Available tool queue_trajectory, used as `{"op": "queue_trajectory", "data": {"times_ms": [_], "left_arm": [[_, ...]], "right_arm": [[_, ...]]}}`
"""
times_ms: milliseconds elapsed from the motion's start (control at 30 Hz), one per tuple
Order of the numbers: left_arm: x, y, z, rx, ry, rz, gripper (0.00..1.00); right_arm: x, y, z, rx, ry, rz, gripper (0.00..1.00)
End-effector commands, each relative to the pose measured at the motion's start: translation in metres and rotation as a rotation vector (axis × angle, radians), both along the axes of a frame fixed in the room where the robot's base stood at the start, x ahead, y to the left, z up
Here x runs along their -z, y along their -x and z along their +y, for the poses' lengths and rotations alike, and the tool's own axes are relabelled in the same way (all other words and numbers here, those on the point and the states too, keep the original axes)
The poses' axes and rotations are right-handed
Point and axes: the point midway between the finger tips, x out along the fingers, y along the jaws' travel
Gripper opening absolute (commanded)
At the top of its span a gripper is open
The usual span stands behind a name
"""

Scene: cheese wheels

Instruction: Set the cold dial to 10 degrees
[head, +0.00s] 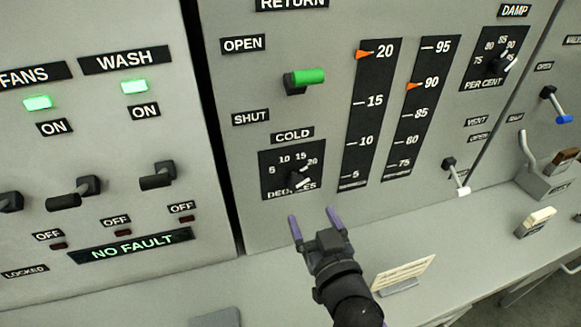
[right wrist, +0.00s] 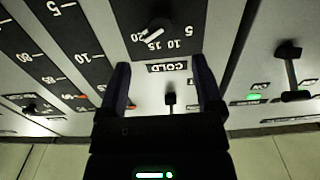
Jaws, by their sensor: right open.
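The cold dial (head: 298,181) sits on a black plate marked 5, 10, 15, 20 and DEGREES, under the COLD label (head: 292,135). Its white pointer is turned to the upper right, near 20. In the right wrist view the dial (right wrist: 155,29) shows upside down, beyond the fingertips, with its pointer toward 20. My right gripper (head: 313,216) is open and empty, its purple fingers pointing at the panel just below and right of the dial, apart from it. The fingers also show in the right wrist view (right wrist: 160,75). My left gripper is not in view.
A green-handled lever (head: 304,77) is above the dial. Two scales with orange markers stand to its right, the left one (head: 362,51) near 20, the other (head: 414,86) near 90. A small card (head: 403,273) stands on the ledge (head: 255,285) beside my right arm.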

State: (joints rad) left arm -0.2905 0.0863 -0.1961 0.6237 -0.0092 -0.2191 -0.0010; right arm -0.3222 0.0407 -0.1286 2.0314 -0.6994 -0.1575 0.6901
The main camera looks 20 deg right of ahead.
Motion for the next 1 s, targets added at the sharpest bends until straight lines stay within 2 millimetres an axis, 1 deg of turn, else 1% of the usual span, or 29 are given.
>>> {"op": "queue_trajectory", "data": {"times_ms": [67,200,300,400,533,767,867,900,967,1000], "left_arm": [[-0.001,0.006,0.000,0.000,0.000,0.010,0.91],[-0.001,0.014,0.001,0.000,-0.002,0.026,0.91],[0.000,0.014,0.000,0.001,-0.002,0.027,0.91],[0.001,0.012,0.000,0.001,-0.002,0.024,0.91],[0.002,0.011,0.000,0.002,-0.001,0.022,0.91],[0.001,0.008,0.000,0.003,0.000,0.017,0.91],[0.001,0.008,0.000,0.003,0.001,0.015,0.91],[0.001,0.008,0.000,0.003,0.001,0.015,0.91],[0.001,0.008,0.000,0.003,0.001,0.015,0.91],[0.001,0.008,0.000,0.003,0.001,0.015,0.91]], "right_arm": [[-0.001,-0.014,0.001,-0.001,0.001,-0.004,0.85],[-0.001,-0.050,0.002,0.000,0.004,-0.003,0.85],[0.000,-0.071,0.002,0.000,0.003,-0.001,0.85],[0.001,-0.085,0.003,-0.001,0.002,0.000,0.85],[0.001,-0.093,0.003,-0.001,0.001,0.001,0.85],[0.001,-0.094,0.003,-0.001,0.001,0.002,0.85],[0.001,-0.094,0.003,-0.001,0.001,0.002,0.66],[0.001,-0.094,0.003,-0.001,0.001,0.002,0.57],[0.001,-0.094,0.003,-0.001,0.001,0.002,0.45],[0.001,-0.094,0.003,-0.001,0.001,0.002,0.36]]}}
